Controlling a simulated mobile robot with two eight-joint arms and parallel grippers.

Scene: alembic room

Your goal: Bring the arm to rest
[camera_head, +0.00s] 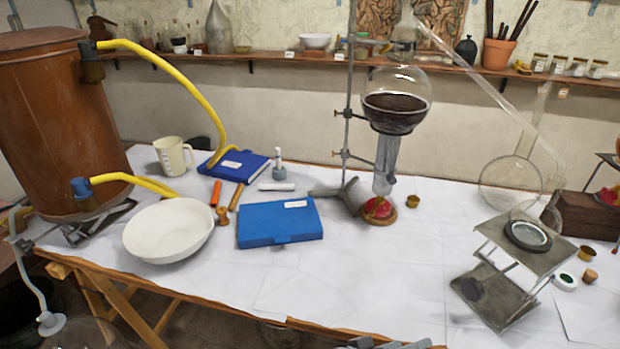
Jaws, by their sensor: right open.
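My right gripper (390,344) shows only as grey parts at the bottom edge of the head view, in front of the table's front edge. It is open, and I see nothing between its fingers. Most of it and the rest of the right arm are cut off by the frame. My left gripper and left arm are not in view.
The white-covered table (370,280) holds a white bowl (168,230), a blue case (280,224), a flask of dark liquid (396,100) on a stand, and a tilted metal jack (500,290). A copper vessel (55,120) stands left. The table's front middle is clear.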

